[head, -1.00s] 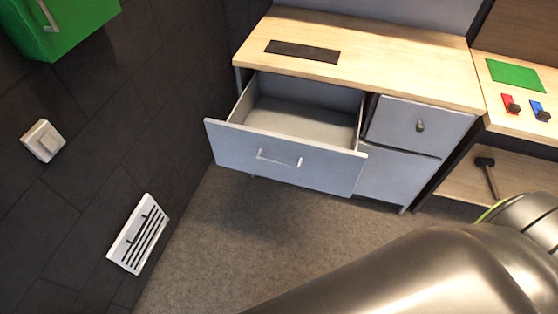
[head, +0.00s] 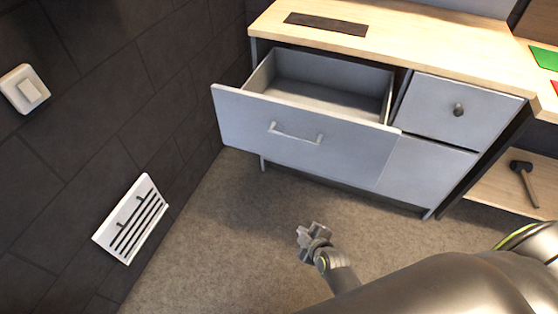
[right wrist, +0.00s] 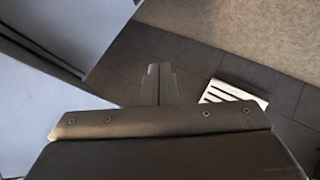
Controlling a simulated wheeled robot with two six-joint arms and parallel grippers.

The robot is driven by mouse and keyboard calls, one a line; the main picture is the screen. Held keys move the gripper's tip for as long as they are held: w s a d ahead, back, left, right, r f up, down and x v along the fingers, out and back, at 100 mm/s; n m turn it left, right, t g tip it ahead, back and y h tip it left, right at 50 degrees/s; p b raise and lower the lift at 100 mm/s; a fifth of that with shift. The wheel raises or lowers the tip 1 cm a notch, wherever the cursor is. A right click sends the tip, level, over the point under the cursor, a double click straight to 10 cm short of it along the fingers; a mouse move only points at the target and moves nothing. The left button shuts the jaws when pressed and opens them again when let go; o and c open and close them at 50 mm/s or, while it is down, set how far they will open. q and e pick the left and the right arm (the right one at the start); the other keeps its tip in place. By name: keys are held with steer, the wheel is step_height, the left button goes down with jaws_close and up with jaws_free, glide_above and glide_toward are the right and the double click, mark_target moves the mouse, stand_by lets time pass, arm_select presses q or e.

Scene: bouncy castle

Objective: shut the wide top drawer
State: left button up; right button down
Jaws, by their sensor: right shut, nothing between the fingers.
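The wide top drawer (head: 250,128) is pulled out of the cabinet in the head view. It has a pale grey-blue front with a bar handle (head: 296,133), and its inside looks empty. My right gripper (head: 303,235) is shut and empty, in front of and below the drawer front, apart from it in the picture. In the right wrist view the shut fingers (right wrist: 158,84) point away over dark tiles, with grey-blue panels at the left. My left gripper is not in view.
A smaller closed drawer with a round knob (head: 458,110) is right of the wide one. The wooden worktop (head: 420,55) lies above. A white wall vent (head: 133,219) and a switch (head: 25,89) are on the dark left wall. Carpet (head: 220,255) in front is free.

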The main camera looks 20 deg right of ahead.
mark_target(274, 137)
steer(key=w+a+r+n+t+b, duration=0.1)
steer(key=w+r+n+t+b, duration=0.4)
steer(key=r, duration=0.4)
steer(key=w+a+r+n+t+b, duration=0.1)
steer(key=w+r+n+t+b, duration=0.25)
steer(key=r+b, duration=0.45)
steer(key=shift+g+y, duration=0.35)
steer(key=shift+y, duration=0.05)
steer(key=w+p, duration=0.1)
steer(key=w, duration=0.3)
steer(key=w+p, duration=0.2)
steer(key=w, duration=0.2)
steer(key=w+r+p, duration=0.1)
steer(key=w, duration=0.3)
steer(key=shift+d, duration=0.4)
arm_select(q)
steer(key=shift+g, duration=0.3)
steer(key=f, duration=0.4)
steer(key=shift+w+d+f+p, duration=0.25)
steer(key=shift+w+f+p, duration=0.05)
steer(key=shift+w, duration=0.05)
arm_select(e)
steer(key=shift+w+d, duration=0.3)
steer(key=shift+w, duration=0.05)
steer(key=shift+w+d+f, duration=0.1)
